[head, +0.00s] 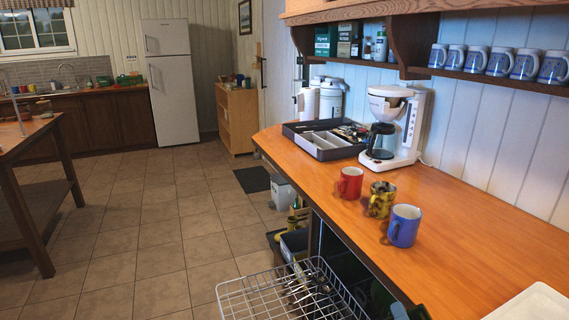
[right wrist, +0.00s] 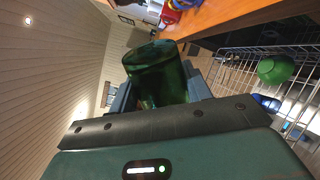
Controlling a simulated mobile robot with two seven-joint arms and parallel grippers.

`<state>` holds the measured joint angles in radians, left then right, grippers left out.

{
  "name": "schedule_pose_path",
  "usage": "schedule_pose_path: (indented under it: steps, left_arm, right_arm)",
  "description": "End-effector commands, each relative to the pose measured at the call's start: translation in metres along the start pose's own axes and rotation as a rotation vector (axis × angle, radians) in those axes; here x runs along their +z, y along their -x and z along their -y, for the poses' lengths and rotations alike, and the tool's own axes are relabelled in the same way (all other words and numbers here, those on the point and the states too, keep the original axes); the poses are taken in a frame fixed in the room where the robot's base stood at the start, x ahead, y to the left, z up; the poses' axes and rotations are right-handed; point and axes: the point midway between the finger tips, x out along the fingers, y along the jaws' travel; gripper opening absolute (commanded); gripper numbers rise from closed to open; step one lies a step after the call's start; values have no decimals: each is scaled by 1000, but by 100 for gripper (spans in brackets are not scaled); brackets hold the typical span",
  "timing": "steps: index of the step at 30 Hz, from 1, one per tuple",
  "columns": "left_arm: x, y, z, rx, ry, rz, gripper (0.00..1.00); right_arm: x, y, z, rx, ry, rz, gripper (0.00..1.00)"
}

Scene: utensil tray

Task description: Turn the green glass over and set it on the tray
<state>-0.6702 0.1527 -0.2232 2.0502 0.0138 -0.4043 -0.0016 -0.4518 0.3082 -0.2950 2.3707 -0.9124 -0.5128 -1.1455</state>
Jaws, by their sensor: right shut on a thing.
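The green glass (right wrist: 160,78) is dark and see-through. In the right wrist view it sits between the two blue-grey fingers of my right gripper (right wrist: 158,95), which is shut on it. One round end points away from the palm; I cannot tell whether it is the mouth or the base. In the head view a grey tray with pale compartments (head: 318,147) stands on the wooden counter, left of the coffee maker. A white tray-like piece (head: 535,302) shows at the bottom right; I cannot tell which is the task's tray. My left gripper is not in view.
Red (head: 350,183), yellow-patterned (head: 381,199) and blue (head: 404,226) mugs stand near the counter's front edge. The coffee maker (head: 397,125) stands behind. A wire basket (head: 262,300) sits below the edge; a green rounded item (right wrist: 276,69) shows there. Counter right of the mugs is clear.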

Motion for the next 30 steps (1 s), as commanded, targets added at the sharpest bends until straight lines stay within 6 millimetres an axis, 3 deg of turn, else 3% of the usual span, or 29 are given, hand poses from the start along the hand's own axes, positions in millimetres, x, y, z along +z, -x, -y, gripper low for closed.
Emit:
schedule_pose_path:
  steps: [3,11,18,27,30]
  left_arm:
    - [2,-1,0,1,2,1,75]
    - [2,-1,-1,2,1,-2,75]
    - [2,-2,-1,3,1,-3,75]
    - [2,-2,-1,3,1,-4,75]
    - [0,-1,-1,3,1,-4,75]
  right_arm:
    - [0,0,0,2,-94,2,16]
    - [0,0,0,2,-130,1,16]
    - [1,0,0,0,-567,3,16]
    - [0,0,-1,2,-625,0,16]
    - [1,0,-1,0,-765,3,16]
